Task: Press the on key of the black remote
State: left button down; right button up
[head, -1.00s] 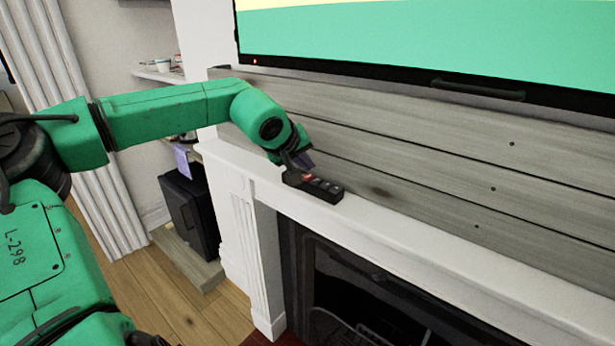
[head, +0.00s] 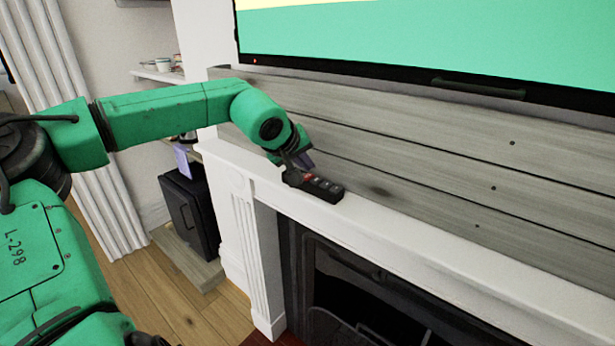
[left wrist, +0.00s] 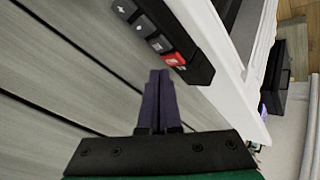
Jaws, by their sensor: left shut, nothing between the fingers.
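The black remote (head: 322,188) lies on the white mantel shelf (head: 400,233) above the fireplace. In the left wrist view the black remote (left wrist: 196,62) shows a red key (left wrist: 174,59) at its near end and grey keys with white marks beyond it. My left gripper (head: 298,165) is at the red-key end of the remote. In the left wrist view its shut purple fingers (left wrist: 159,85) are empty, and their tips appear right beside the red key. I cannot tell whether they touch it. My right gripper is not in view.
A wall-mounted screen (head: 420,45) with a green picture hangs above grey wooden boards (head: 420,150) behind the mantel. The dark fireplace opening (head: 370,290) is below. A black box-like unit (head: 190,215) stands at left. The mantel right of the remote is clear.

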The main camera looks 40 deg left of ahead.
aim_at(306, 178)
pick_arm(q)
jog(key=shift+f, duration=0.35)
jog(key=shift+f+b, duration=0.4)
jog(key=shift+b, duration=0.15)
dwell(0.5)
jog(key=shift+r+p, duration=0.7)
jog(key=shift+r, duration=0.1)
notch_tip(306, 178, up, 5)
jog(key=p, duration=0.4)
jog(key=shift+r, duration=0.1)
dwell(0.6)
